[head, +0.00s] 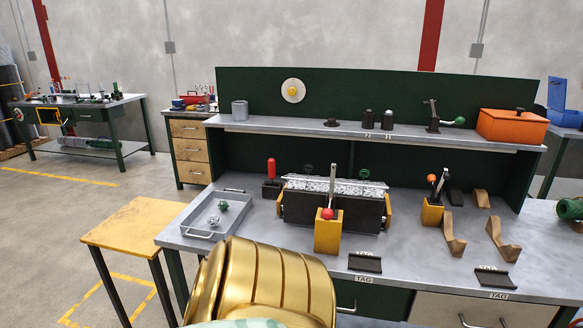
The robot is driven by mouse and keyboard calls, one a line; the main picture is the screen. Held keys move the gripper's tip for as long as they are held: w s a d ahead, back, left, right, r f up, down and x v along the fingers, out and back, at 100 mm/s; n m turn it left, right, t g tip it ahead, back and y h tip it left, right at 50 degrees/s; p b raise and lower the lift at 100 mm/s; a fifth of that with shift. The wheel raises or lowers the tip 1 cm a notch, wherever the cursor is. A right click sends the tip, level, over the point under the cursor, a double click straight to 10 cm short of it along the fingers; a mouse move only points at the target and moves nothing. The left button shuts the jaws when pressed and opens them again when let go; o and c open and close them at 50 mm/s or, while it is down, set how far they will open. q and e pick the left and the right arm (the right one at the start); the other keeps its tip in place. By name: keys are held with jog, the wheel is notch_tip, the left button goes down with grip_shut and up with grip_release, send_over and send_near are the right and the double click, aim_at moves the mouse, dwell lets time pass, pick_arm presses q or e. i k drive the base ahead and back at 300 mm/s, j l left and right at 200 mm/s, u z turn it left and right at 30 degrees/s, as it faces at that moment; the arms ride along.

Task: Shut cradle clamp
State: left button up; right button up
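A dark cradle (300,210) with yellow end pieces stands in the middle of the bench, with grey chain-like mesh (325,185) along its top. A yellow clamp block (328,238) stands at its front, with an upright metal lever and a red ball (327,214). A second yellow block (432,216) with a lever and an orange ball stands to the right. I cannot tell from this view whether either clamp is open or shut. Neither gripper is in view; only a gold part of my arm shows at the bottom.
A grey tray (187,229) holding a green and a grey piece lies left of the cradle. A red-handled tool (271,170) stands behind it. Curved brown supports (453,246) stand at right.

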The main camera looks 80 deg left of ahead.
aim_at(327, 214)
jog(key=u, duration=2.35)
